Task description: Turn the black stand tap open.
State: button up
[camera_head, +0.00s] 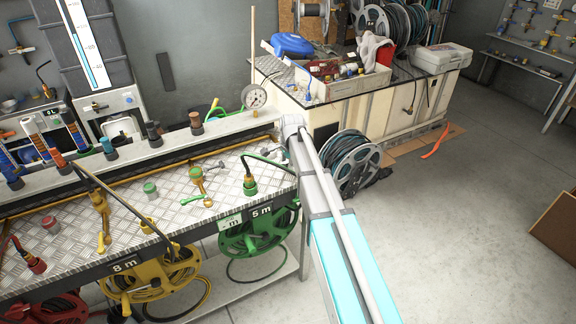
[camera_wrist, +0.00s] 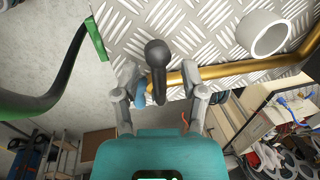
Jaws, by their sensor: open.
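In the wrist view the black stand tap (camera_wrist: 156,54) shows from above as a dark rounded top with a short dark lever reaching toward my gripper. My gripper (camera_wrist: 163,74) is open, with one finger on each side of the lever. Gaps show between lever and fingers, and I cannot tell whether either touches it. A small blue part (camera_wrist: 140,92) shows beside the left finger. In the head view my arm covers the bench's right end, and I cannot make out the black tap clearly there.
The tread-plate bench (camera_head: 165,205) carries a green-handled tap (camera_head: 199,184), a yellow tap (camera_head: 100,208) and the green hose connector (camera_head: 249,185). In the wrist view a brass pipe (camera_wrist: 225,70) and a white ring (camera_wrist: 264,33) lie close by. Open floor (camera_head: 460,220) lies right.

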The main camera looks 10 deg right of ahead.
dwell(0.3)
grip_shut()
